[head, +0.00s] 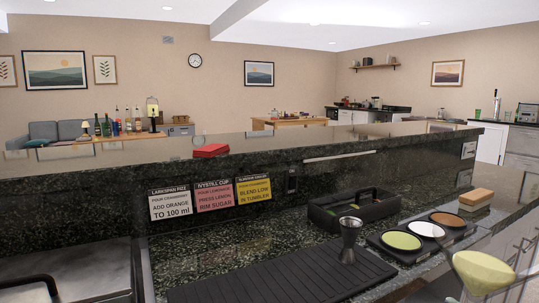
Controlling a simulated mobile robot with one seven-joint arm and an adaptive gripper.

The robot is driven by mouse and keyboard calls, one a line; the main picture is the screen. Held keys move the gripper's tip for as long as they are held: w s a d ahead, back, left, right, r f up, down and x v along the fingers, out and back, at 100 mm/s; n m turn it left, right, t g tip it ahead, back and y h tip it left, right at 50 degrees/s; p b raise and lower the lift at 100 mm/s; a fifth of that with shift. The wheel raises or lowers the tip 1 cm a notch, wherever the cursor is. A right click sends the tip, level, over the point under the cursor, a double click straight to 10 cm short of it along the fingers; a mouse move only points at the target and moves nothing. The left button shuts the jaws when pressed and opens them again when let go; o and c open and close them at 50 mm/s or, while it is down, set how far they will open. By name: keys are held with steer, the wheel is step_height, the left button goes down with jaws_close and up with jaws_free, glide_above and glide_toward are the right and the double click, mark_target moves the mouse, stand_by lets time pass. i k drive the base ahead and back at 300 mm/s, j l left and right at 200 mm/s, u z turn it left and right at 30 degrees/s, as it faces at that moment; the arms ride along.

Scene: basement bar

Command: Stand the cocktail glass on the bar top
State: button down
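A cocktail glass (484,271) with a pale yellow-green filling shows large and close at the lower right of the head view. The picture's bottom edge cuts off its lower part. Dark parts, probably my gripper, show beside and below the glass; the fingertips cannot be made out, so their grip on it is unclear. The bar top (110,157) is the raised dark speckled granite ledge running across the view, beyond and above the lower counter.
A red folded item (211,150) lies on the bar top; much of the ledge is bare. On the lower counter are a black ribbed mat (270,280), a metal jigger (348,240), a black caddy (352,209), a three-dish tray (422,241) and a wooden-topped block (477,197).

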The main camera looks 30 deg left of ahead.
mark_target(270, 145)
steer(key=i+l, duration=0.15)
steer(key=l, duration=0.25)
steer(key=i+l, duration=0.15)
steer(key=l, duration=0.25)
steer(key=i+l+u, duration=0.15)
steer(key=l, duration=0.15)
steer(key=l+u, duration=0.15)
steer(key=l, duration=0.2)
steer(key=u, duration=1.05)
steer(key=i+l, duration=0.05)
